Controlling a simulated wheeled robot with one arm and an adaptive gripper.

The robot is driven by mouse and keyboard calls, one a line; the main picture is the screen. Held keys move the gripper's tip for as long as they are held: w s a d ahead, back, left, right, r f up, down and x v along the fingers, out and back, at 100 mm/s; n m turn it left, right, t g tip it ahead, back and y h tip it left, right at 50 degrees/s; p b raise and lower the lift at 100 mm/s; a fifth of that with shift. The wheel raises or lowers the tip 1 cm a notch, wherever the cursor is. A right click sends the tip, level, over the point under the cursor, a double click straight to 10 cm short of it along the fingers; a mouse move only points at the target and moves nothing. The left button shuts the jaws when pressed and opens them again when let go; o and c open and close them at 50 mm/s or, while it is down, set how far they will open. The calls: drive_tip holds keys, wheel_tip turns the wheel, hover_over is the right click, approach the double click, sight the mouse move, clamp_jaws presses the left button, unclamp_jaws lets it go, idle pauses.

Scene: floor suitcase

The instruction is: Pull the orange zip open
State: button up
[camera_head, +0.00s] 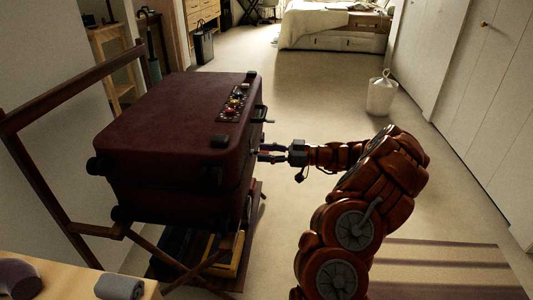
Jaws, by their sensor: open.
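A dark red suitcase (180,120) lies closed on a wooden folding rack. A dark panel (235,102) with small coloured pieces, some orange, red and yellow, runs along its right edge. I cannot make out an orange zip; the suitcase's right side is mostly turned away from view. My gripper (264,153) is open at the right side of the suitcase, pointing left at it. Its fingertips are close to that side, and I cannot tell if they touch it or have anything between them.
The wooden rack (75,90) has a tall rail behind the suitcase on the left, with a lower shelf holding flat items. A table corner (65,288) with grey items is at bottom left. A white bin (381,95) stands by the closet doors. The floor between is clear.

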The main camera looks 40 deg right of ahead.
drive_tip(key=shift+c, duration=0.3)
clamp_jaws()
idle(0.3)
